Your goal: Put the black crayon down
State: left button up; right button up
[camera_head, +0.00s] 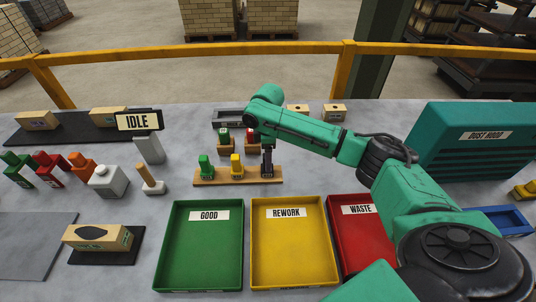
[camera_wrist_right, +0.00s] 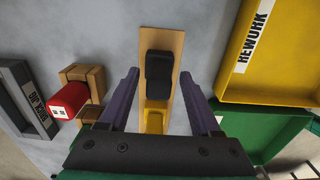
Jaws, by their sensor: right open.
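The black crayon (camera_wrist_right: 158,72) stands at the end of the wooden holder strip (camera_wrist_right: 175,48) in the right wrist view, beside the yellow crayon (camera_wrist_right: 154,122). My right gripper (camera_wrist_right: 160,75) is open, with one purple finger on each side of the black crayon and a gap to both. In the head view the right gripper (camera_head: 267,160) is over the right end of the wooden strip (camera_head: 210,181), hiding most of the black crayon. The green crayon (camera_head: 206,167) and yellow crayon (camera_head: 237,166) stand to its left. My left gripper is not in view.
Green GOOD (camera_head: 200,284), yellow REWORK (camera_head: 295,284) and red WASTE (camera_head: 372,258) trays lie in front of the strip. Behind it are small wooden blocks with a red piece (camera_wrist_right: 68,101) and a grey jig (camera_wrist_right: 27,95). Bottles stand at left.

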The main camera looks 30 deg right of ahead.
notch_tip(320, 180, up, 12)
jog(key=b, duration=0.1)
jog(key=shift+b, duration=0.4)
